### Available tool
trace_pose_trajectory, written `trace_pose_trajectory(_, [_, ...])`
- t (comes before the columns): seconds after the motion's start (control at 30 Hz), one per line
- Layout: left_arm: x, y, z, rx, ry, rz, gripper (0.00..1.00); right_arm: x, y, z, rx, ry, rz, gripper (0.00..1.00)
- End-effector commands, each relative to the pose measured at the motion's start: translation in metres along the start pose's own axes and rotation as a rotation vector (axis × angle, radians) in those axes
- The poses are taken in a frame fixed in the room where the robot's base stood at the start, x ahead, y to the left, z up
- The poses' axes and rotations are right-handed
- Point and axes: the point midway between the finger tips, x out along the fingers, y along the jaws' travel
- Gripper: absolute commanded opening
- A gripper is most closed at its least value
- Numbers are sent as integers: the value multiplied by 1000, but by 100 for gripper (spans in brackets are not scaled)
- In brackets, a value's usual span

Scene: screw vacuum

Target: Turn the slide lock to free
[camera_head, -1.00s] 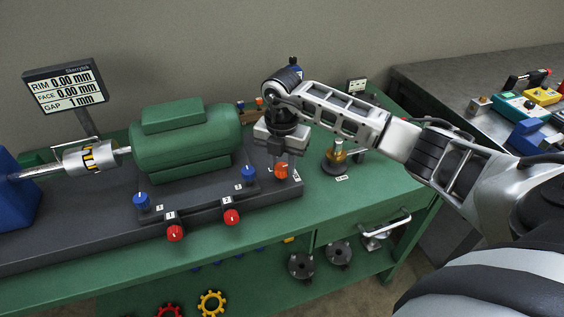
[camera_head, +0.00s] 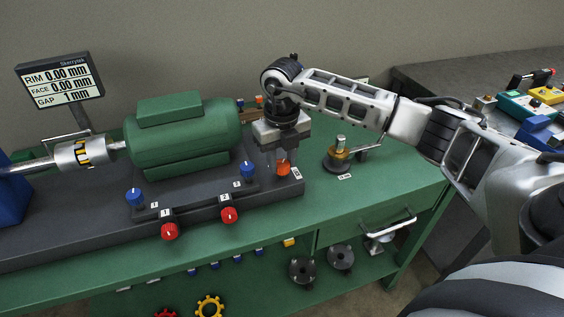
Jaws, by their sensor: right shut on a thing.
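The slide lock appears to be the orange-red knob (camera_head: 283,168) at the right end of the dark base plate (camera_head: 100,222), beside a small white label. My right gripper (camera_head: 282,157) points down over this knob and is shut on it; the fingers partly cover it, so its marking cannot be read. A green motor (camera_head: 182,140) stands on the base plate to the left of the gripper. My left gripper is not in view.
Two red knobs (camera_head: 229,215) and two blue knobs (camera_head: 246,169) are on the base plate. A display (camera_head: 62,80) reads 0.00, 0.00 and 1 mm. A brass-coloured fitting (camera_head: 339,156) stands to the right. The green bench top (camera_head: 370,200) is clear at front right.

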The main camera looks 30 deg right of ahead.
Motion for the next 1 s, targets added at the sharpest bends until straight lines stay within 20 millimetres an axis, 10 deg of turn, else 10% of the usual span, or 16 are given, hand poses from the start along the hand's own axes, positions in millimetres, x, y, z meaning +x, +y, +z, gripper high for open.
trace_pose_trajectory(1.0, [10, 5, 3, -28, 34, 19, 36, -2, 1, 1, -657, -6, 0, 9])
